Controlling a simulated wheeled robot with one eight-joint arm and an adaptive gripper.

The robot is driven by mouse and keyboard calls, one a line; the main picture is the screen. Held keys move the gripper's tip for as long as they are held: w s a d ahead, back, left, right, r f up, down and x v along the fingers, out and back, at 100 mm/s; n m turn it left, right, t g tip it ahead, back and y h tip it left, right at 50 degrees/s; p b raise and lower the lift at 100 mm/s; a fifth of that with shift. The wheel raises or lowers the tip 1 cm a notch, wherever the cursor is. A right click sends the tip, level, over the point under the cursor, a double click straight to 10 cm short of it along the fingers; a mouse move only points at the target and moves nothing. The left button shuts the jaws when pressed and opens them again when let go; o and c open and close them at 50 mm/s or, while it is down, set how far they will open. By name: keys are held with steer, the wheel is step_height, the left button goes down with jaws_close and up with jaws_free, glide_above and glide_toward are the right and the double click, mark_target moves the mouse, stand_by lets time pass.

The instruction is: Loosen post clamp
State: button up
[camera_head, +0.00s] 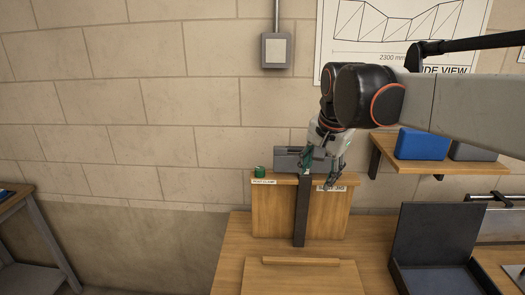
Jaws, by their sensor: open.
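The post clamp is a grey block (288,158) at the top of a dark upright post (301,212), in front of a wooden backboard (272,212) on the bench. A label reading "POST CLAMP" (264,181) is on the board's top edge, left of the post. A small green knob-like piece (260,171) stands above that label. My gripper (331,184) reaches down from the upper right and is open, just right of the post top. Green parts at the wrist overlap the clamp's right side, so contact there cannot be told.
A wooden shelf (440,166) at right holds a blue box (422,145). A dark open case (433,235) stands on the bench (232,250) at front right. A light board (302,278) lies at the front. A side table (30,225) is far left.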

steer(key=w+a+r+m+g+p, duration=0.1)
steer(key=w+a+r+m+p, duration=0.1)
steer(key=w+a+p, duration=0.35)
steer(key=w+a+r+m+g+p, duration=0.1)
steer(key=w+a+r+m+p, duration=0.15)
steer(key=w, duration=0.55)
steer(key=m+g+p, duration=0.2)
steer(key=m+p, duration=0.3)
steer(key=p, duration=0.1)
glide_toward(260, 168)
steer(key=f, duration=0.9)
steer(key=shift+s+a+f, duration=0.15)
steer(key=shift+s+f, duration=0.05)
steer(key=shift+s, duration=0.05)
steer(key=c, duration=1.1)
